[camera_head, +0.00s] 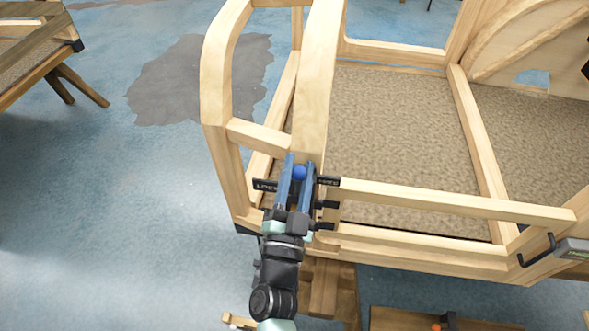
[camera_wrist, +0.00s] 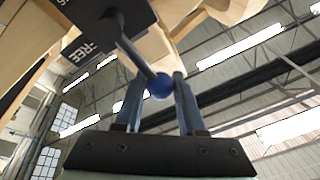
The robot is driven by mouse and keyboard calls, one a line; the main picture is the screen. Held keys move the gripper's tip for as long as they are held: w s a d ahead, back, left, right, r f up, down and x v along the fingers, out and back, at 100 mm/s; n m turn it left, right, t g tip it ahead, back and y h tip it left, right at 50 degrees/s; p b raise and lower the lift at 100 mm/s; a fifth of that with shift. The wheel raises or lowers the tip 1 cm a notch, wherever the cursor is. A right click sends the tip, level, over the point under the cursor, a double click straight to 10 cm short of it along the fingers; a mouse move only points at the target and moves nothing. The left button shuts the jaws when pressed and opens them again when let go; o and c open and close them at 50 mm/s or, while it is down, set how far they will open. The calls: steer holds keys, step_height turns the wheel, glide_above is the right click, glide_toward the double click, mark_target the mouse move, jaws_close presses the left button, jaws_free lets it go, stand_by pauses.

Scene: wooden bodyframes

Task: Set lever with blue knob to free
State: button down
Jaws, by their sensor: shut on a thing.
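The blue knob (camera_head: 299,172) sits on the front corner post of the wooden bodyframe, between a dark plate reading LOCK (camera_head: 265,185) on the left and one reading FREE (camera_head: 328,181) on the right. My gripper (camera_head: 300,163) is shut on the knob, a finger on each side. In the wrist view, the knob (camera_wrist: 160,86) is at the end of a dark lever rod (camera_wrist: 132,45) between my fingers. The FREE label (camera_wrist: 80,48) shows left of the rod there. The fingers hide the lever's base in the head view.
The wooden bodyframe (camera_head: 440,205) fills the centre and right, with a rail beside my gripper. Small dark fittings (camera_head: 326,205) stick out just right of my wrist. A grey box (camera_head: 571,249) hangs at the far right. Open blue floor (camera_head: 130,200) lies to the left.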

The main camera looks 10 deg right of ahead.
stand_by(0.4)
steer(key=c, duration=0.5)
jaws_free()
steer(key=shift+s, duration=0.1)
steer(key=b+v, duration=0.3)
steer(key=v, duration=0.9)
steer(key=shift+s, duration=0.4)
steer(key=shift+a+f, duration=0.15)
